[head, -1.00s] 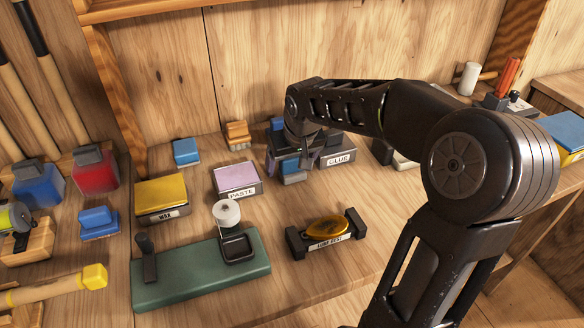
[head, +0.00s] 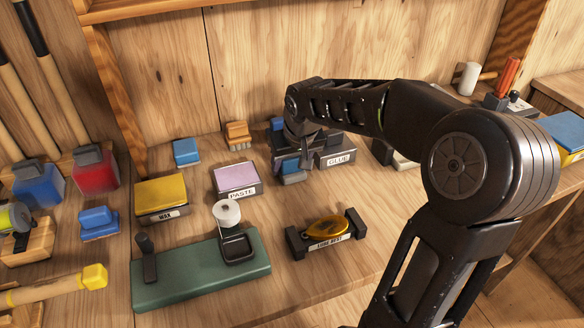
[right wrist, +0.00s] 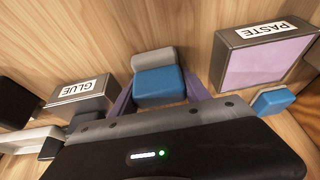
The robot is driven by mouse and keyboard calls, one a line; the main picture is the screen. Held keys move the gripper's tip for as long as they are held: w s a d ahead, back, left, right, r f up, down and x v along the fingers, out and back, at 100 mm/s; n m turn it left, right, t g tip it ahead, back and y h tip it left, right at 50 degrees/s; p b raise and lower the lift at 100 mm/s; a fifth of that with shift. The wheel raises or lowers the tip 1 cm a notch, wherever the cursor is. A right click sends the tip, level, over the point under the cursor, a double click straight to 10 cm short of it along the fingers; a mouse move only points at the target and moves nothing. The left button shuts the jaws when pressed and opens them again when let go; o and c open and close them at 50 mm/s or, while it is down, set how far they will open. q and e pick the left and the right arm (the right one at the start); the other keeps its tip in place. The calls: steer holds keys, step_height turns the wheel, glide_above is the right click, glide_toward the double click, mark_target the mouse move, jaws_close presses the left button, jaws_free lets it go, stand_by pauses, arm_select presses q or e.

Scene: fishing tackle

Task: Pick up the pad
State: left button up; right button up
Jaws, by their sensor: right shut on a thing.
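The pad (right wrist: 160,84) is a small block with a blue part and a grey part, seen in the right wrist view between my two fingers. My right gripper (head: 292,166) is shut on it, one finger at each side. In the head view only a bit of the blue pad (head: 294,177) shows below the gripper; the rest is hidden by the gripper and wrist. I cannot tell whether it touches the bench. My left gripper is not in view.
The GLUE box (head: 338,160) stands close right of the gripper, the PASTE box (head: 237,179) to its left. A yellow WAX box (head: 162,196), a green tray (head: 185,277) and a lure rest (head: 328,240) lie nearer. A blue block (head: 186,151) is behind.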

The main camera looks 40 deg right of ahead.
steer(key=c, duration=0.6)
step_height(320, 180, up, 10)
steer(key=shift+p, duration=0.35)
stand_by(0.4)
